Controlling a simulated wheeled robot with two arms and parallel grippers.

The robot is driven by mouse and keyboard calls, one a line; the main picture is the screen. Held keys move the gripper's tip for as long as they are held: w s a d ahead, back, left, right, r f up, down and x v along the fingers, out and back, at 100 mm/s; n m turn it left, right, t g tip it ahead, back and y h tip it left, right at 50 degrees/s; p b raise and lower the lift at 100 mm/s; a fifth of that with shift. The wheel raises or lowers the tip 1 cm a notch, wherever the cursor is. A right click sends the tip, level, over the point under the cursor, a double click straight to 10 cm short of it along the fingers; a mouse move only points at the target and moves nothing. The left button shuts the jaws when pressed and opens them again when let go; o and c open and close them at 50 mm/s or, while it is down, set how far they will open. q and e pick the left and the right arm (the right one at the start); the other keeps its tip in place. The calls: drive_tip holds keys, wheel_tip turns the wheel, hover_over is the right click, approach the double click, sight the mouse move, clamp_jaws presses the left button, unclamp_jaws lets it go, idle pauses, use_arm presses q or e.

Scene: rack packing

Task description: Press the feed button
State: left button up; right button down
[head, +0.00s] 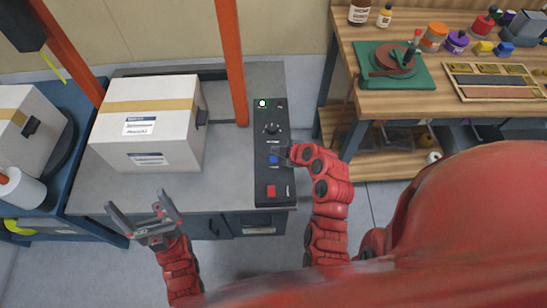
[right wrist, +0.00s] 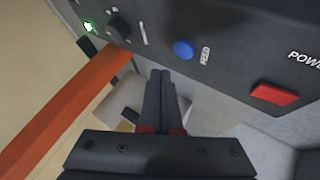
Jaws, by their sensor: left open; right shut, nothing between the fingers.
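The control panel (head: 262,178) is a black strip on the right end of the grey bench. Its blue button (head: 273,160) has a small label beside it that seems to read FEED. In the right wrist view the blue button (right wrist: 184,50) is unobstructed, just past and to the right of my fingertips. My right gripper (head: 283,155) is shut and empty, close beside the blue button in the head view. Its fingers (right wrist: 161,76) appear apart from the button, though the exact gap is hard to tell. My left gripper (head: 140,212) is open and empty near the bench's front edge.
A red button (right wrist: 274,94) labelled POWER, a knob (head: 271,128) and a lit green lamp (head: 262,103) share the panel. An orange post (head: 231,60) rises beside it. A taped white box (head: 150,125) sits on the bench. A wooden table (head: 400,100) stands to the right.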

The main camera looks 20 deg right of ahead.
drive_tip(key=shift+r, duration=1.4)
drive_tip(key=shift+w, duration=0.1)
